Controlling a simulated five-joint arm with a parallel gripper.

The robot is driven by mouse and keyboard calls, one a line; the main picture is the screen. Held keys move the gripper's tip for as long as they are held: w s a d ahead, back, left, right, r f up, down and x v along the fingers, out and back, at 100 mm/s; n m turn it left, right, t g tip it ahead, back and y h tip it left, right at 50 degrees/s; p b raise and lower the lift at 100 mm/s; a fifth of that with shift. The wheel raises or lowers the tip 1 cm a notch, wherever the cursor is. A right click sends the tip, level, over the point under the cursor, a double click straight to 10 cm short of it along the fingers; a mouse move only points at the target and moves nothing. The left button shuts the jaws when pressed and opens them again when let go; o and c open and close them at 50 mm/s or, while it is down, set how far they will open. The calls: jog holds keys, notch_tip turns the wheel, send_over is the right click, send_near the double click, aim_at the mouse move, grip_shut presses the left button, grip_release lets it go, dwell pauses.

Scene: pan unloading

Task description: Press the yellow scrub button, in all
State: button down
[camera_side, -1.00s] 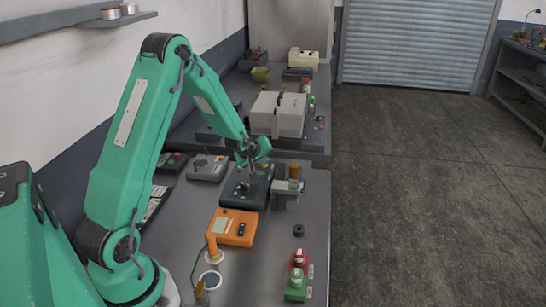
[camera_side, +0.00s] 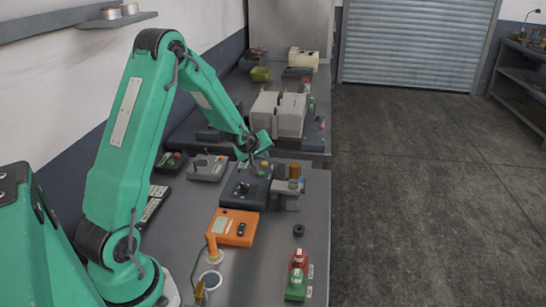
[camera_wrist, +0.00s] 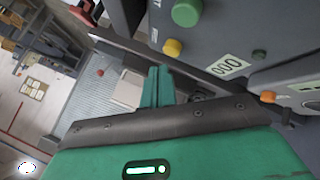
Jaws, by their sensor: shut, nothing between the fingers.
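The yellow button (camera_wrist: 173,48) shows in the wrist view on a dark panel, just past my fingertips and slightly to their right. A gap shows between tips and button in that picture; depth is hard to judge. A yellow spot that appears to be it shows in the side view (camera_side: 265,163), at the far edge of the dark box (camera_side: 247,188). My gripper (camera_wrist: 158,70) is shut and empty. In the side view my gripper (camera_side: 258,157) hangs over the far end of the dark box, and its tips are too small to make out.
An orange box (camera_side: 232,227) stands nearer on the bench. A grey two-part box (camera_side: 279,113) stands behind. Green and red blocks sit at front right.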

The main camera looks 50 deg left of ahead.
aim_at(263, 168)
jog(key=shift+r, duration=2.4)
jog(key=s+d+r+m+h, duration=0.1)
jog(key=s+d+r+m, duration=0.2)
jog(key=s+d+r, duration=0.4)
jog(key=s+d+r+m+h, duration=0.1)
jog(key=s+d+r+m, duration=0.3)
jog(key=d, duration=0.5)
jog(key=s+d+r+m+g+h, duration=0.1)
jog(key=s+d+m, duration=0.2)
jog(key=s, duration=0.5)
jog(key=s+d+r+m+g+h, duration=0.1)
jog(key=s+d+r+m, duration=0.1)
jog(key=s+d+m, duration=0.2)
jog(key=s+d, duration=0.2)
jog(key=s, duration=0.2)
jog(key=shift+s+d+g, duration=0.15)
jog(key=shift+d+g, duration=0.15)
jog(key=c, duration=2.1)
grip_release()
jog(key=shift+r, duration=0.1)
